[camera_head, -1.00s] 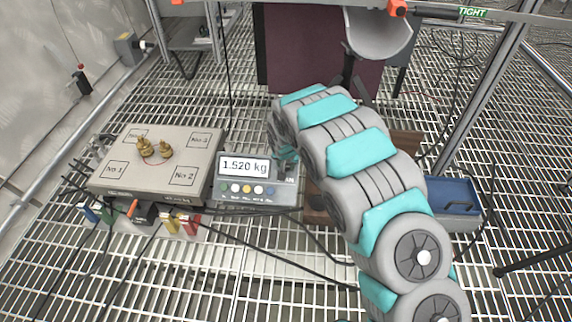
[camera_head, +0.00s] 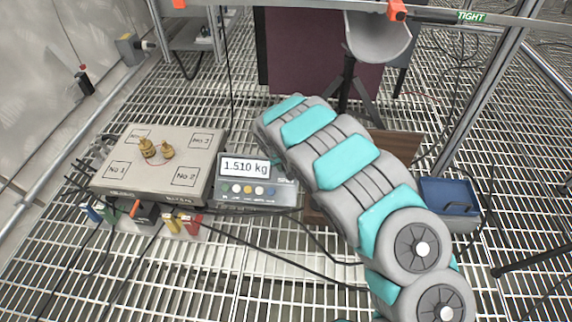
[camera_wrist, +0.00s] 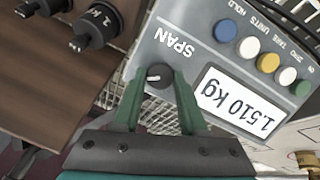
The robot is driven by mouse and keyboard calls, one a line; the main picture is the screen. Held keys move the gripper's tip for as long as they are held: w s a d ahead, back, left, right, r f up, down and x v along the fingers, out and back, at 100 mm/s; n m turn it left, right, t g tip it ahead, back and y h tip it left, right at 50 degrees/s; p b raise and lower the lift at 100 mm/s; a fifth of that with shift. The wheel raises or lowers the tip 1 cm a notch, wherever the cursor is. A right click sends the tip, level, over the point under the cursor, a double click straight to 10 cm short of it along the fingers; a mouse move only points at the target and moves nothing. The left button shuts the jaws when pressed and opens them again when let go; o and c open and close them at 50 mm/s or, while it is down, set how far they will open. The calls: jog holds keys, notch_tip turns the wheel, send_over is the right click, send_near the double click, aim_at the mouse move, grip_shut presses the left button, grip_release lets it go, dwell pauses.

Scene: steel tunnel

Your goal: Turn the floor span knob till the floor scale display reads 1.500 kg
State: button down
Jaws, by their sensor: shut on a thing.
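The floor scale display (camera_head: 246,168) reads 1.510 kg on a grey indicator box; it also shows upside down in the wrist view (camera_wrist: 237,101). The black span knob (camera_wrist: 160,75), with a pale pointer mark, sits beside the word SPAN. My gripper (camera_wrist: 160,86) has its green fingers on both sides of the knob and is shut on it.
Coloured buttons (camera_wrist: 246,47) line the box. A blue tray (camera_head: 449,196) sits at the right. Cables cross the grating in front.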

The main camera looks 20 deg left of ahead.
jog(key=shift+n, duration=1.1)
jog(key=shift+c, duration=2.2)
grip_release()
jog(key=p+v, duration=0.1)
jog(key=v, duration=0.6)
jog(key=shift+s+a+r, duration=0.2)
jog(key=shift+s+r, duration=0.05)
jog(key=shift+s, duration=0.1)
